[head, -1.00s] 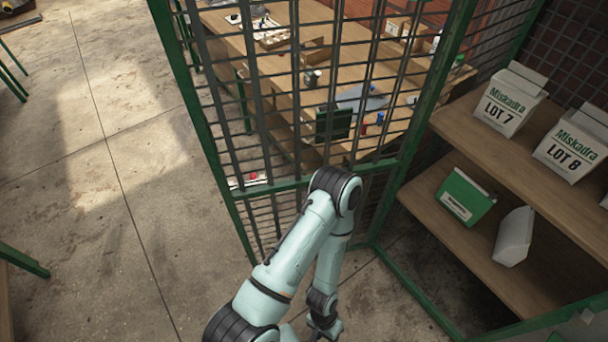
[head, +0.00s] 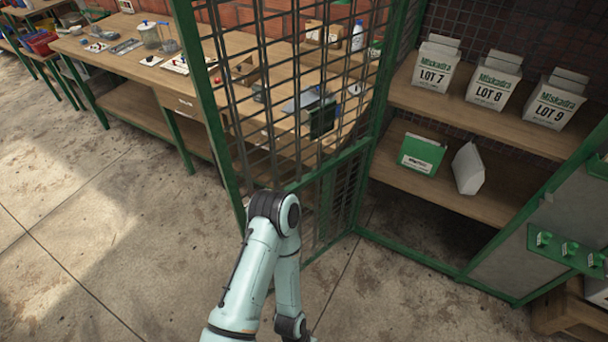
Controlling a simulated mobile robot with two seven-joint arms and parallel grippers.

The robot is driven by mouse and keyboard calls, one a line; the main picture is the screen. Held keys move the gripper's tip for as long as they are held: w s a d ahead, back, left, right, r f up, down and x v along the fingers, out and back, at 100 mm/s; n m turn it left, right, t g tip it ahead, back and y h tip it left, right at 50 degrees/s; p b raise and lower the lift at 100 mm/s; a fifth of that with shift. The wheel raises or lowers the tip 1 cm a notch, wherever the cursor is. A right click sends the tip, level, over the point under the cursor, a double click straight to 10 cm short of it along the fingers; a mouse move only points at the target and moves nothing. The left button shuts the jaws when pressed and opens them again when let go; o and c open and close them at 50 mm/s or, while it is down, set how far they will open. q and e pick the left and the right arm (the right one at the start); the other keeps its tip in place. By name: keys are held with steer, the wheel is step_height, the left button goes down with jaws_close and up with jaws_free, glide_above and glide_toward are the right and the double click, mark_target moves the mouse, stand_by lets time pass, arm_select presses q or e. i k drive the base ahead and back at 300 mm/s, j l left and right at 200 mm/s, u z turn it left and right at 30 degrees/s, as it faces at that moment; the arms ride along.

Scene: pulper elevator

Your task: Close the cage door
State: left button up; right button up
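The cage door (head: 273,110) is a green-framed panel of dark wire mesh left of the middle in the head view. It stands swung open, away from the cage opening. Its right edge meets the green post (head: 391,90) at the left of the opening. One of my arms rises from the bottom edge in front of the door's lower part, with its elbow near the door's free edge, then bends back down. Whether the arm touches the door is not clear. Neither of my grippers shows.
Inside the open cage, an upper shelf (head: 440,101) bears white LOT cartons; a lower shelf (head: 430,190) bears a green box (head: 421,152) and a white carton (head: 467,168). A green sill (head: 430,262) crosses the opening. A workbench (head: 90,72) stands behind the door. Floor at left is clear.

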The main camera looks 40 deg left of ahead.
mark_target(320, 119)
steer(key=k+j+z, duration=0.25)
steer(key=k+j, duration=0.45)
steer(key=j+z, duration=0.1)
steer(key=j, duration=0.5)
steer(key=k+j+z, duration=0.15)
steer(key=j, duration=0.4)
steer(key=i+j, duration=0.1)
steer(key=j, duration=0.45)
steer(key=i+j+z, duration=0.15)
steer(key=j, duration=0.4)
steer(key=k+j, duration=0.35)
steer(key=k, duration=0.2)
